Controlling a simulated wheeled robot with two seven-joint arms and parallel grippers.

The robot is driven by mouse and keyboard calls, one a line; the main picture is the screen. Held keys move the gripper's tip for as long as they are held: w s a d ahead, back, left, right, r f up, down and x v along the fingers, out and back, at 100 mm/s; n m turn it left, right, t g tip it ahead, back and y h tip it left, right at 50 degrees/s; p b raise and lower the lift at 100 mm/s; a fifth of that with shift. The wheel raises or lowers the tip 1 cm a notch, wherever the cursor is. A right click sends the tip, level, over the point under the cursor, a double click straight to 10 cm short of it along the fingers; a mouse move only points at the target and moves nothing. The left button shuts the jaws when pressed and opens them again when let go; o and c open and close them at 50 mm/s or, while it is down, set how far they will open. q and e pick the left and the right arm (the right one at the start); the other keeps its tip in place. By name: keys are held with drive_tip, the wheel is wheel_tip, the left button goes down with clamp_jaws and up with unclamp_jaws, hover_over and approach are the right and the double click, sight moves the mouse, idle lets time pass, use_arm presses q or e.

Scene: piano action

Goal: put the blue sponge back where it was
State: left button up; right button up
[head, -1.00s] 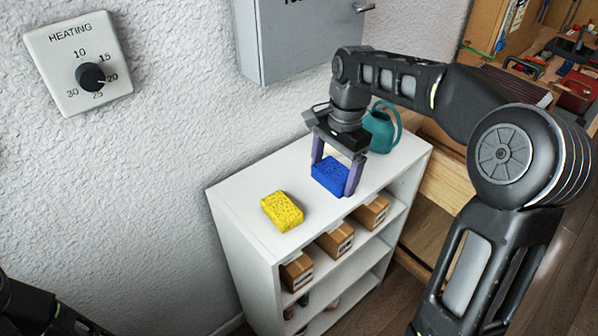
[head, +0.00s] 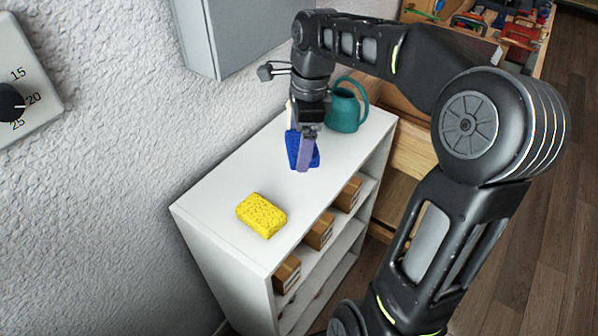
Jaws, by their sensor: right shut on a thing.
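The blue sponge (head: 294,150) is between the fingers of my right gripper (head: 302,152), which is shut on it. It is above the middle of the white shelf unit's top (head: 225,185); I cannot tell whether it touches the surface. The near purple finger hides part of the sponge. A yellow sponge (head: 261,215) lies on the shelf top nearer to me, apart from the gripper. My left gripper is not in view.
A teal watering can (head: 343,110) stands on the shelf top just behind and right of my right gripper. Cardboard boxes (head: 319,231) sit on the shelf below. A grey cabinet (head: 235,35) hangs on the wall. The shelf top is bare between the two sponges.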

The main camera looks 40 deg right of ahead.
hover_over(298, 180)
wheel_tip(298, 180, down, 4)
drive_tip(key=shift+s+d+f, duration=0.1)
drive_tip(key=shift+d+f, duration=0.05)
drive_tip(key=shift+f, duration=1.85)
drive_tip(key=shift+f, duration=0.15)
drive_tip(key=o, duration=1)
drive_tip(key=shift+o, duration=0.2)
drive_tip(key=r, duration=0.4)
drive_tip(key=d+r, duration=0.1)
drive_tip(key=r, duration=0.7)
drive_tip(key=shift+s+d+r, duration=0.15)
drive_tip(key=shift+s, duration=0.2)
